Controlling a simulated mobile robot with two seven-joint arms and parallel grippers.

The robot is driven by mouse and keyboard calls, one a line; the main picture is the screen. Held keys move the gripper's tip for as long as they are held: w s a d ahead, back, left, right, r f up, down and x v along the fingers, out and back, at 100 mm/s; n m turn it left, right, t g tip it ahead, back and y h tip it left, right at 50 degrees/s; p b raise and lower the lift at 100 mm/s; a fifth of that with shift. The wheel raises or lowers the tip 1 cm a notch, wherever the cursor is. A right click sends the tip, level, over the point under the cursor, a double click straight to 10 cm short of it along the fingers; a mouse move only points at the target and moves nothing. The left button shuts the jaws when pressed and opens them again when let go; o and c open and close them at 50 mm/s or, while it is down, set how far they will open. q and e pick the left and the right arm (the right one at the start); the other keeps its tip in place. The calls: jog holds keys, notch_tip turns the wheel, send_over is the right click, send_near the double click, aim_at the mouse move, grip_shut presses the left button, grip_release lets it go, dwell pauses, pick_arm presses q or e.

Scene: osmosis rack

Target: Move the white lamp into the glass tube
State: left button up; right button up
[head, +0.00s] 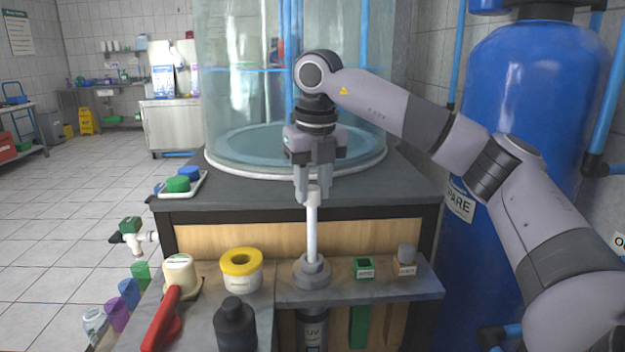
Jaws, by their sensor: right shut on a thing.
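The white lamp (312,232) is a slim upright rod in the middle of the head view. My right gripper (314,195) is shut on its top end from above. The lamp's lower end meets a grey round collar (312,272) on the low shelf. I cannot tell how deep it sits in the collar, or whether it only stands over it. Below the shelf edge, in line with the collar, is a dark cylinder marked UV (313,330). I cannot make out the glass tube itself. My left gripper is out of view.
On the shelf stand a yellow-topped white tub (241,270), a black bottle (235,325), a red-handled tool (168,318), a green box (363,267) and a small grey-topped block (405,258). A large clear tank (240,90) stands behind, and a blue tank (530,100) at right.

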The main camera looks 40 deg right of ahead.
aim_at(312, 240)
jog(key=shift+f+b, duration=0.4)
jog(key=shift+f, duration=0.55)
jog(key=shift+f+b, duration=2.2)
jog(key=shift+f, duration=1.3)
jog(key=shift+f, duration=0.1)
jog(key=shift+f+b, duration=0.75)
jog(key=shift+f, duration=0.55)
jog(key=o, duration=1.3)
jog(key=shift+r, duration=0.1)
